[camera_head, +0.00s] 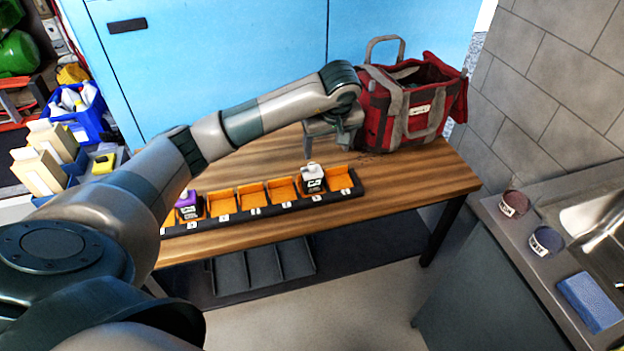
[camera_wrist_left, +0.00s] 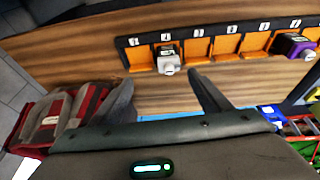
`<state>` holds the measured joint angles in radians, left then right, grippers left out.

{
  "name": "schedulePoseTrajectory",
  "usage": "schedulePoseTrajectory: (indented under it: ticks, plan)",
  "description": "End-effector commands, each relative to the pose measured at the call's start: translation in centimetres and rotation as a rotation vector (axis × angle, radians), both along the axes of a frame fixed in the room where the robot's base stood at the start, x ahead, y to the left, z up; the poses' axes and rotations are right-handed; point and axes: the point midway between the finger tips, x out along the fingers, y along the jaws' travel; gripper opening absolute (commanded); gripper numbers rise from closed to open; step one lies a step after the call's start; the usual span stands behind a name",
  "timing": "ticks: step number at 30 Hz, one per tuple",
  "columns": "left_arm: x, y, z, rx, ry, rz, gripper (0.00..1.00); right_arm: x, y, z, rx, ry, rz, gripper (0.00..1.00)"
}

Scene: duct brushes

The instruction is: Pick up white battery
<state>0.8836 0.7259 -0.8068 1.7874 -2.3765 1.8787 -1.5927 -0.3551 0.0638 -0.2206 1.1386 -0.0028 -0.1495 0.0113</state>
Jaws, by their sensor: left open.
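The white battery (camera_head: 312,178) sits upright in a compartment near the right end of the black-and-orange tray (camera_head: 258,213) on the wooden table. It also shows in the left wrist view (camera_wrist_left: 168,62), beyond and between the fingers. My left gripper (camera_head: 327,142) is above the table, behind and above the white battery, between it and the red bag. Its fingers (camera_wrist_left: 160,82) are apart with nothing between them, and there is a gap to the battery. My right gripper is not in view.
A purple battery (camera_head: 187,200) sits at the tray's left end, with empty compartments between the two. A red tool bag (camera_head: 412,105) stands at the table's back right. The wooden table (camera_head: 420,188) is clear right of the tray. A counter with a sink (camera_head: 597,215) is at right.

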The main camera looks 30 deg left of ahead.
Motion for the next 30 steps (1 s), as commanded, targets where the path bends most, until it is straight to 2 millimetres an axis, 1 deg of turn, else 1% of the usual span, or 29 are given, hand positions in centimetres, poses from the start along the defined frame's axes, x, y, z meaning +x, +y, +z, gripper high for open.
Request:
schedulePoseTrajectory:
  ticks: [1,4,13,17,20,23,25,27,30]
  plan:
    - [0.1,0.9,0.8,0.037,-0.008,-0.001,0.70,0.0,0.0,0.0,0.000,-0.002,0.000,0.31]
    - [0.2,1.7,1.5,0.070,-0.012,-0.002,0.70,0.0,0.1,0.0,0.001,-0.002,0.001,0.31]
    - [0.2,1.7,1.5,0.071,-0.011,-0.002,0.70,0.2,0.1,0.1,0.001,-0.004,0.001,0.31]
    - [0.3,1.8,1.1,0.069,-0.010,-0.001,0.70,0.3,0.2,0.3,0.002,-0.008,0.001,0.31]
    - [0.4,2.0,0.2,0.069,-0.008,0.000,0.70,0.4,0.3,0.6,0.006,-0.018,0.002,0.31]
    - [0.7,2.4,-1.0,0.069,-0.007,0.000,0.70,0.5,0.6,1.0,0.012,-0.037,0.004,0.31]
    - [1.0,2.7,-2.1,0.067,-0.006,0.001,0.70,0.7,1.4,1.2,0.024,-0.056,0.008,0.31]
    - [1.3,3.1,-3.3,0.068,-0.005,0.001,0.70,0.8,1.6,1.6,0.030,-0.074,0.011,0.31]
    - [1.7,3.7,-5.0,0.067,-0.006,0.002,0.70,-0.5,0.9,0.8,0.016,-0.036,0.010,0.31]
